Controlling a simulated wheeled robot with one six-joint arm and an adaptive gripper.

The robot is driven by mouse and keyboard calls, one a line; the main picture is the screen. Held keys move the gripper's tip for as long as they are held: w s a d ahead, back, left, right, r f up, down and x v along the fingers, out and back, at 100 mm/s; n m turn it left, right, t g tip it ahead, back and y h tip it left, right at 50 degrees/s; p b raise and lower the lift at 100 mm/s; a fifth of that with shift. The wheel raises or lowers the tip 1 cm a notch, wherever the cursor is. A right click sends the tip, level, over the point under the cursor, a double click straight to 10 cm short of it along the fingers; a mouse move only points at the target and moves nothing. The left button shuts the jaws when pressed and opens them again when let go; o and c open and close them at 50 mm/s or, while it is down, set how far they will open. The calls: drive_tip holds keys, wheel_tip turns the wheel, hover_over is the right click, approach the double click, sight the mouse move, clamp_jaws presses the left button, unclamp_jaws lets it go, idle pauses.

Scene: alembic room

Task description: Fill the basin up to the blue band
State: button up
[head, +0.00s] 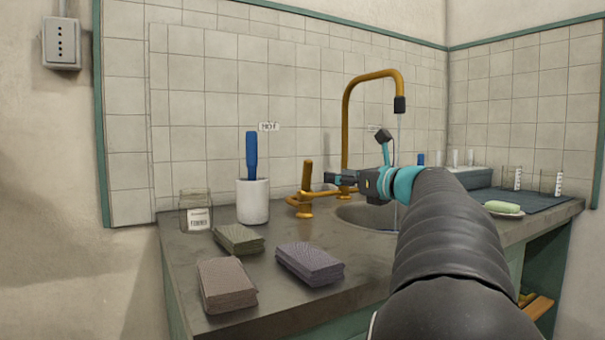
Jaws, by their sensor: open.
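The basin (351,214) is a round sink sunk into the grey counter, and my arm hides much of it. I cannot see a blue band or the water level. A brass faucet (345,120) arches over the basin, and a thin stream of water (398,135) falls from its black nozzle. A brass tap handle (306,179) labelled HOT stands left of the basin. My gripper (334,182) is open beside this tap, at its right; I cannot tell whether it touches the brass lever.
A white cup (253,203) with a blue-handled tool, a labelled glass jar (196,212) and folded green (238,239), purple (309,263) and brown (227,285) cloths occupy the counter's left. Green soap (501,207) lies on a dish at the right, near glassware on a dark mat (540,199).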

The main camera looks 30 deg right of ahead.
sight(311, 172)
drive_tip(key=w, duration=0.4)
drive_tip(key=w+a, duration=0.1)
drive_tip(key=w, duration=0.6)
drive_tip(key=shift+w+a, duration=0.3)
drive_tip(key=shift+a, duration=0.05)
drive_tip(key=shift+c, duration=0.3)
clamp_jaws()
